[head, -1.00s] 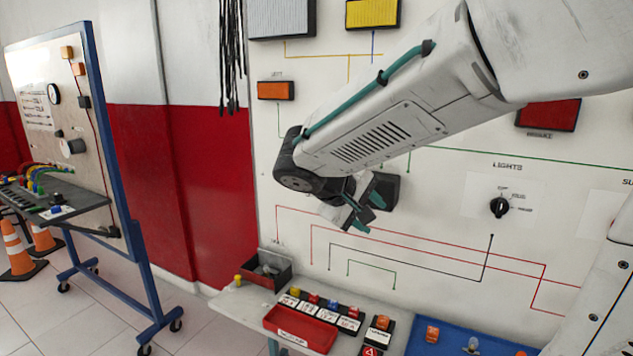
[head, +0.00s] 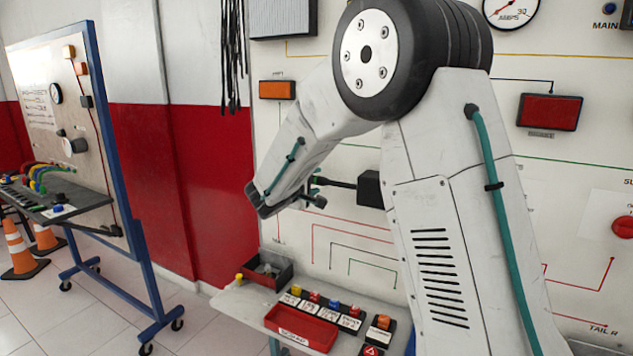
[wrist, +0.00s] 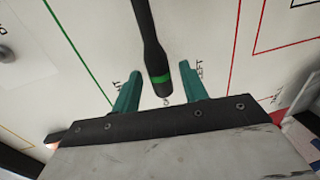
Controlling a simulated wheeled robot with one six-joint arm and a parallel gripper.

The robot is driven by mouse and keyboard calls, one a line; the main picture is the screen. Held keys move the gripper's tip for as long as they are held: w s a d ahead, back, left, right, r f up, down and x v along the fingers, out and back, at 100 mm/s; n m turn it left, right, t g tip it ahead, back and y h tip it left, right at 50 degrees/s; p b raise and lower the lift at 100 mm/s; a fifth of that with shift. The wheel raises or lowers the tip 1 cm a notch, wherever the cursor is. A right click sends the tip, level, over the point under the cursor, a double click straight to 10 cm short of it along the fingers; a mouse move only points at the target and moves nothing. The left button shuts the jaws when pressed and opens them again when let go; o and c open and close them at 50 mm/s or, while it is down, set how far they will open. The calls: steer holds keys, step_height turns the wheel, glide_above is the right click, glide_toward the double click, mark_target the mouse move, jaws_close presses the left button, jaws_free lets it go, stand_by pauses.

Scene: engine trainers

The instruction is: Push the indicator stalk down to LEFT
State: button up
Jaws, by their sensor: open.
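The indicator stalk (wrist: 150,45) is black with a green band and runs between my gripper's two teal fingers in the wrist view. Its tip lies by a partly hidden middle mark, between a LEFT label (wrist: 199,68) and a label ending in HT (wrist: 116,84). My gripper (wrist: 160,70) is open, with a finger on each side of the stalk and gaps visible on both sides. In the head view the stalk (head: 337,183) juts left, about level, from its black housing (head: 369,188). My gripper is mostly hidden there behind my wrist.
An orange LEFT lamp (head: 277,90) is on the white panel above my wrist. Below stands a bench with a red tray (head: 300,327), a dark bin (head: 265,270) and several coloured switches. A blue-framed board (head: 100,130) stands far left.

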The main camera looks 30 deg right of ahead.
steer(key=shift+x, duration=0.85)
jaws_close()
steer(key=f+n, duration=0.1)
steer(key=f, duration=0.1)
steer(key=f+n, duration=0.1)
steer(key=f, duration=0.1)
steer(key=shift+s+d+n+g, duration=0.15)
steer(key=shift+s+n+g, duration=0.05)
steer(key=shift+n+g, duration=0.1)
steer(key=shift+s+f+n+h, duration=0.2)
steer(key=shift+f+n+h, duration=0.2)
steer(key=shift+f+n, duration=0.15)
jaws_free()
